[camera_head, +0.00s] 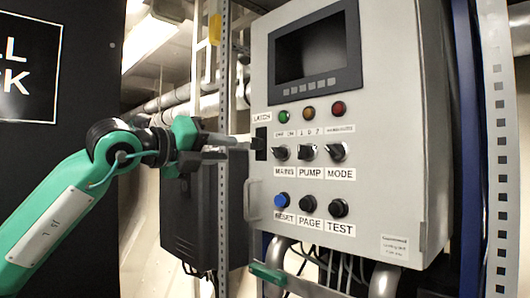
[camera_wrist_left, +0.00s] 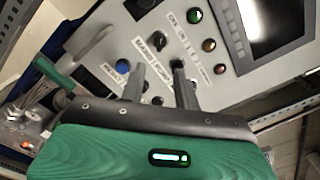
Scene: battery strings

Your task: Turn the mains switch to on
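The mains switch (camera_head: 280,153) is a black rotary knob on the grey cabinet front, between an on/off label and the MAINS label (camera_head: 285,172). Its pointer is too small to read surely. My right gripper is not seen.
The pump knob (camera_head: 307,153) and mode knob (camera_head: 337,152) sit close to the right. Lamps are above; the blue reset button (camera_head: 281,200) and black buttons are below. A grey door handle (camera_head: 252,200) projects at the cabinet's left edge. A green lever (camera_head: 268,273) lies below.

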